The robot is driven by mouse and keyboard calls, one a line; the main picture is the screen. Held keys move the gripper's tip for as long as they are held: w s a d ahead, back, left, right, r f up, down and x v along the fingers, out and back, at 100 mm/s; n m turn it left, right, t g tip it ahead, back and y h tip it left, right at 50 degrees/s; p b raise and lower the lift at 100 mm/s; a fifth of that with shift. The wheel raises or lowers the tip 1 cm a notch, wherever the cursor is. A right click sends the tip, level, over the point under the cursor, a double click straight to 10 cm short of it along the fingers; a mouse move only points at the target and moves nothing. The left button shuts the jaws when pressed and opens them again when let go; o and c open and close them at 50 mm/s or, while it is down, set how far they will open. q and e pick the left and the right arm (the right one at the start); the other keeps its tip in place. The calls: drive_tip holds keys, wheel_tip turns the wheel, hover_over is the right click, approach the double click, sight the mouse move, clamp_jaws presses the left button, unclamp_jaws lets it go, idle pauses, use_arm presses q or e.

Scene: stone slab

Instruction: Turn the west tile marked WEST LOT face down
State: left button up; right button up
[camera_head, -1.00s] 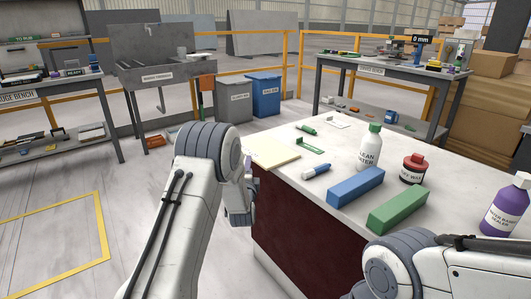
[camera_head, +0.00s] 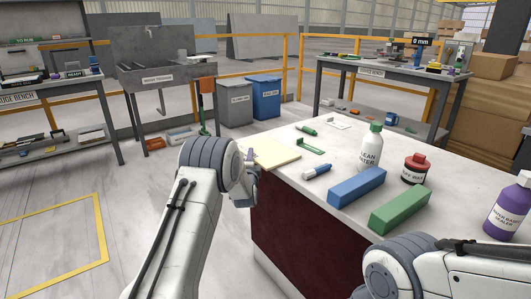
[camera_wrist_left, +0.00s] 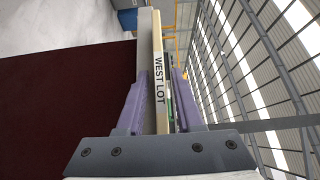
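The cream west tile (camera_head: 276,153) lies flat at the left corner of the stone slab (camera_head: 320,195). Its edge (camera_wrist_left: 158,65), marked WEST LOT, faces the left wrist camera. My left gripper (camera_head: 252,168) is at the slab's left side, level with the tile. In the left wrist view the purple fingers of the left gripper (camera_wrist_left: 160,88) stand on either side of the tile's edge, with narrow gaps showing. They look open, and contact with the tile cannot be made out. My right arm shows at the lower right, but its gripper is out of view.
On the slab are a blue block (camera_head: 357,187), a green block (camera_head: 400,210), a blue-and-white marker (camera_head: 317,171), a white bottle (camera_head: 371,148), a red-lidded jar (camera_head: 415,170) and a purple bottle (camera_head: 508,207). A green piece (camera_head: 310,150) lies just right of the tile.

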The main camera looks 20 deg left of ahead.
use_arm(q)
clamp_jaws()
idle(1.1)
drive_tip(key=shift+r, duration=0.1)
